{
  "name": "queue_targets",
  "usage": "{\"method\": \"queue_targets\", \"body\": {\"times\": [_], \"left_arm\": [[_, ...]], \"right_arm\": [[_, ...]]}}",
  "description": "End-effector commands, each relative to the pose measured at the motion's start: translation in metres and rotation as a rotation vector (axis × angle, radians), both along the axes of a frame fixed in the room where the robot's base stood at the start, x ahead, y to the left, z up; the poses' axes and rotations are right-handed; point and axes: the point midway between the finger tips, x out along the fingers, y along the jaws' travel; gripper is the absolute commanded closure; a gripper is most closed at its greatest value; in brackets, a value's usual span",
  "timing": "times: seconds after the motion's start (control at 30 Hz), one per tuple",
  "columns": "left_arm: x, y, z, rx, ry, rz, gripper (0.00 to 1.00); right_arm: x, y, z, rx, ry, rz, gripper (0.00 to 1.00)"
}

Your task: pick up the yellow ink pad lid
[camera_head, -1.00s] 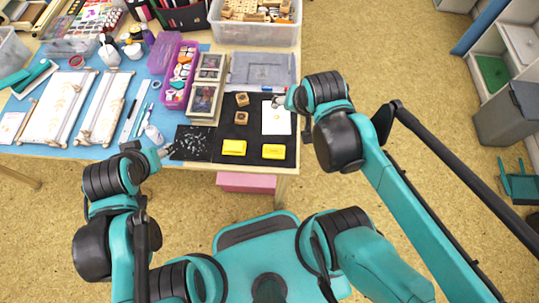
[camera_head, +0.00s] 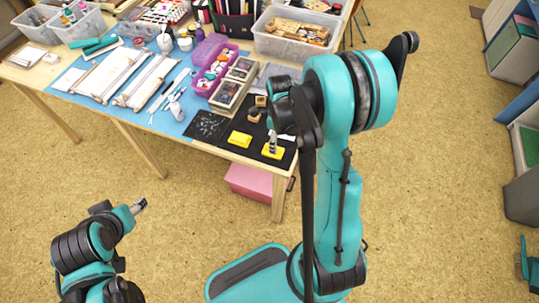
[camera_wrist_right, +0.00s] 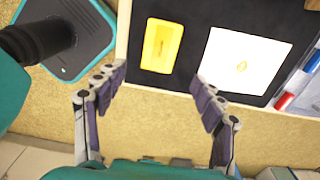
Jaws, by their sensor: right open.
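Two yellow ink pad pieces lie apart on a black mat (camera_head: 236,155) at the table's front edge, a left one (camera_head: 239,138) and a right one (camera_head: 272,153). I cannot tell from the head view which is a lid. My right gripper (camera_head: 272,140) is over the right piece, fingers pointing down. In the right wrist view one yellow piece (camera_wrist_right: 162,45) lies just beyond the open, empty fingers of my right gripper (camera_wrist_right: 160,80), roughly between them. My left gripper (camera_head: 139,206) is off the table at lower left, too small to read.
A white card (camera_wrist_right: 245,60) lies beside the yellow piece in the wrist view. Wooden stamps (camera_head: 254,115) stand behind the pads. A black sheet with small clear pieces (camera_head: 207,127) lies to the left. A pink box (camera_head: 250,182) is under the table.

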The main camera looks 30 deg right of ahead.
Motion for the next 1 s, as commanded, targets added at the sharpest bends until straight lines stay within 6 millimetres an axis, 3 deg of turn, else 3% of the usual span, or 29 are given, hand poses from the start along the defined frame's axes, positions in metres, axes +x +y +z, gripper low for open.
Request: {"method": "queue_targets", "body": {"times": [0.47, 0.73, 0.9, 1.0], "left_arm": [[0.0, 0.0, -0.031, 0.0, 0.0, 0.0, 0.44], [0.0, 0.0, -0.031, 0.0, 0.0, 0.0, 0.44], [0.0, 0.0, -0.031, 0.0, 0.0, 0.0, 0.44], [0.0, 0.0, -0.031, 0.0, 0.0, 0.0, 0.44]], "right_arm": [[0.01, 0.013, -0.06, -0.001, -0.002, 0.004, 0.31], [0.01, 0.013, -0.063, 0.0, -0.003, 0.005, 0.31], [0.01, 0.013, -0.063, 0.0, -0.003, 0.005, 0.71], [0.01, 0.013, -0.063, 0.0, -0.003, 0.005, 0.71]]}}
